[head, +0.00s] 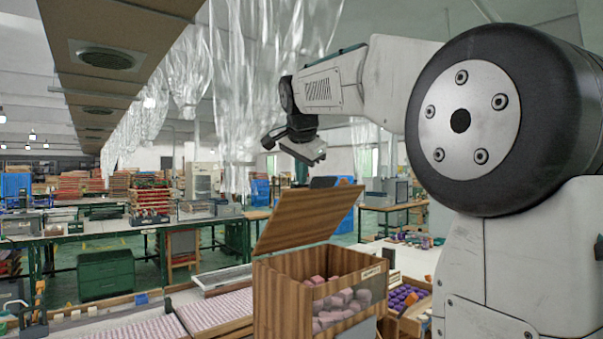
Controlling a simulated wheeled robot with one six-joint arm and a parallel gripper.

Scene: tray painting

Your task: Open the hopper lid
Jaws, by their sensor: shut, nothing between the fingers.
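The hopper (275,300) is a wooden box at bottom centre, with pink and mauve blocks (340,304) showing inside and through a clear front window. Its lid (308,217) is a wooden panel, raised and tilted up from the box's left side, so the top stands open. My gripper (304,153) hangs from the wrist above and behind the lid's upper edge. It looks apart from the lid and holds nothing that I can see. Its fingertips are small and hard to make out. A small label is on the hopper's upper right edge.
A tray of purple pieces (402,299) sits right of the hopper. Trays of pale pink pieces (218,308) lie to its left. Green workbenches (110,232) stand further back. Clear plastic sheeting (240,80) hangs behind my arm.

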